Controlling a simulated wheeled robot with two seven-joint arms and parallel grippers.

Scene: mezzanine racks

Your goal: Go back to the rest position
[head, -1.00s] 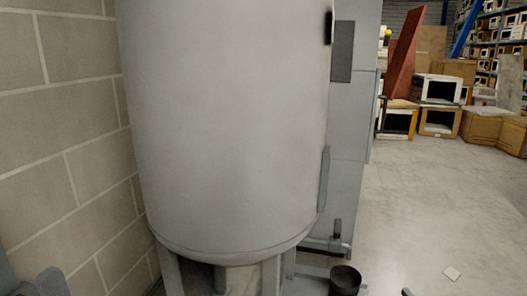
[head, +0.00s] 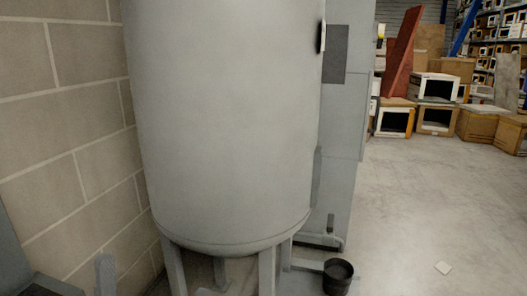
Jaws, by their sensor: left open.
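My left gripper (head: 80,282) shows at the bottom left corner, in front of the block wall. Its two grey fingers stand apart with nothing visible between them, so it is open. Part of it is cut off by the bottom edge. My right gripper is not in view.
A large grey tank (head: 225,120) on legs fills the middle, close to the block wall (head: 70,130) at left. A grey cabinet (head: 343,130) stands behind it. A black bucket (head: 338,276) is on the floor. Boxes (head: 436,103) stand at back right; the floor (head: 420,200) before them is mostly clear.

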